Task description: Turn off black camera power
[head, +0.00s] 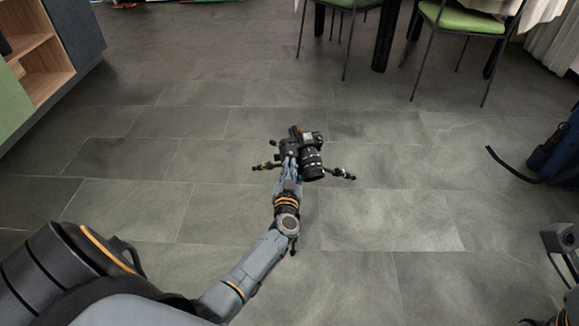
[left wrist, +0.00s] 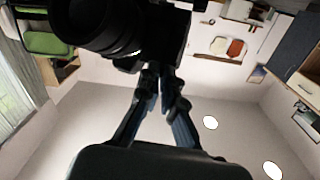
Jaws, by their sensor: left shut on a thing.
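The black camera (head: 312,162), with a large ringed lens, sits on a dark tripod (head: 340,173) standing on the floor in the middle of the head view. My left gripper (head: 290,160) reaches up to the camera's left side and is shut on it. In the left wrist view the camera (left wrist: 105,22) fills the upper left, and the fingers of my left gripper (left wrist: 160,75) close together just under its body. The exact spot gripped is hidden in the dark. The power switch cannot be made out.
Green-seated chairs (head: 462,18) and a table stand at the back right. A wooden-shelved cabinet (head: 45,68) is at the left. A dark blue bag (head: 556,150) with a strap lies at the right edge. The tiled floor around the tripod is clear.

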